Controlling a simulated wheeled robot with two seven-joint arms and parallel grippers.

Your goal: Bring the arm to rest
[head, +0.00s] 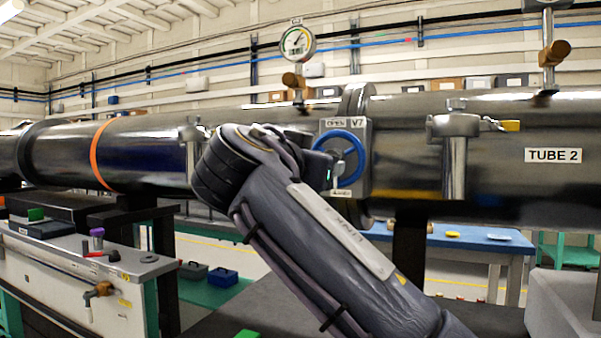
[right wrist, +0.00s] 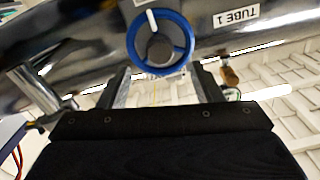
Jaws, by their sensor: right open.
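My right arm (head: 330,235) rises from the lower right in the head view and bends at a dark joint in front of the large metal tube (head: 395,115). Its gripper end is mostly hidden there, close beside the blue handwheel (head: 357,160) on the valve box marked V7. In the right wrist view, my right gripper (right wrist: 160,82) is open, with its two fingers apart and nothing held between them. The blue handwheel (right wrist: 160,45) is just beyond the fingertips; I cannot tell if they touch it. My left gripper is in neither view.
A round gauge (head: 298,42) stands above the tube. A capped metal cylinder (head: 455,155) with a yellow-tipped handle is right of the valve. A bench (head: 75,265) with small items is at left, and a blue-topped table (head: 450,238) stands behind. A pale box (head: 560,305) is at lower right.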

